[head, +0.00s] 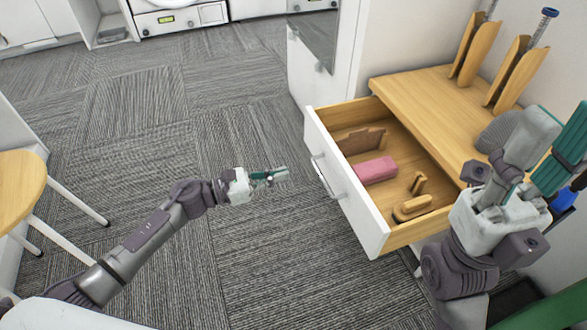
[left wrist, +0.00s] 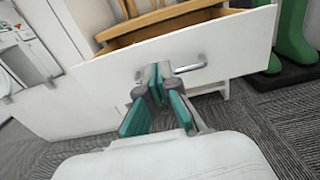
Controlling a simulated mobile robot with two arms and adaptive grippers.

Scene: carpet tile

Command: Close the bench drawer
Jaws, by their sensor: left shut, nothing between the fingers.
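The bench drawer (head: 348,190) is pulled out from under the wooden bench top; its white front carries a metal bar handle (head: 326,178). Inside lie a pink block (head: 375,170), a brown wooden piece (head: 362,140) and small light wooden pieces (head: 412,208). My left gripper (head: 283,172) is shut and empty, left of the drawer front and apart from it in the head view. In the left wrist view its teal fingers (left wrist: 158,78) point at the drawer front (left wrist: 235,45), near the handle (left wrist: 186,69). My right gripper (head: 560,150) is at the right, by the bench; its fingertips are unclear.
The bench top (head: 430,105) holds upright wooden holders (head: 507,75) at the back. A round wooden stool (head: 20,185) stands at the left. Green boots (left wrist: 290,35) stand beside the bench in the left wrist view. The carpet left of the drawer is clear.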

